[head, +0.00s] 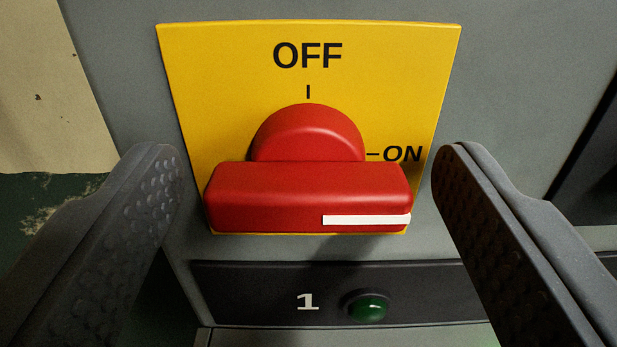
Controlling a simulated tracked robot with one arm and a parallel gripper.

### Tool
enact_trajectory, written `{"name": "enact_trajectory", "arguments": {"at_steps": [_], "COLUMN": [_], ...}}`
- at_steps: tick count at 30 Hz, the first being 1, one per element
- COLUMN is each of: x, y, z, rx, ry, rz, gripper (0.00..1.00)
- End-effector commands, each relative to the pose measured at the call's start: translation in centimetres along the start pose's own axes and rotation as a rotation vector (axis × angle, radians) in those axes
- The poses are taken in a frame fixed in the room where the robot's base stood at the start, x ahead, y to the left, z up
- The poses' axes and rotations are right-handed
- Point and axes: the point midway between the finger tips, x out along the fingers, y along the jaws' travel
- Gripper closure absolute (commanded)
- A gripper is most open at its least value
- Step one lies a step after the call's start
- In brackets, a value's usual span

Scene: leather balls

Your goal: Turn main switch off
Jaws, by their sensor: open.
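The main switch has a red handle (290,195) on a yellow plate (210,70) marked OFF at the top and ON at the right. The handle lies horizontally, and its white line (366,220) is at the right end, on the ON side. My gripper (305,160) is open, with one dark finger to the left of the handle and one to the right. Neither finger appears to touch the handle. The lower part of the yellow plate is hidden behind the handle.
Below the plate is a dark strip (235,290) with a "1" and a round green button (369,307). The grey cabinet face (520,90) surrounds the plate. A beige surface (35,90) and a worn green floor (60,195) show at the left.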

Motion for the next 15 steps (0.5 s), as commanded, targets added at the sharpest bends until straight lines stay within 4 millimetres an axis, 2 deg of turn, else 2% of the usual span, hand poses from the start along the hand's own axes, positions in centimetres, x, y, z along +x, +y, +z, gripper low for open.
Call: {"name": "enact_trajectory", "arguments": {"at_steps": [4, 5, 9, 15], "x": [-0.01, -0.01, -0.01, -0.01], "y": [0.0, 0.0, 0.01, 0.02], "z": [0.01, 0.01, 0.02, 0.03], "rx": [0.0, 0.0, -0.001, -0.005], "ry": [0.0, 0.0, -0.001, -0.001], "rz": [0.0, 0.0, 0.001, 0.001], "gripper": [0.31, 0.36, 0.75, 0.75]}}
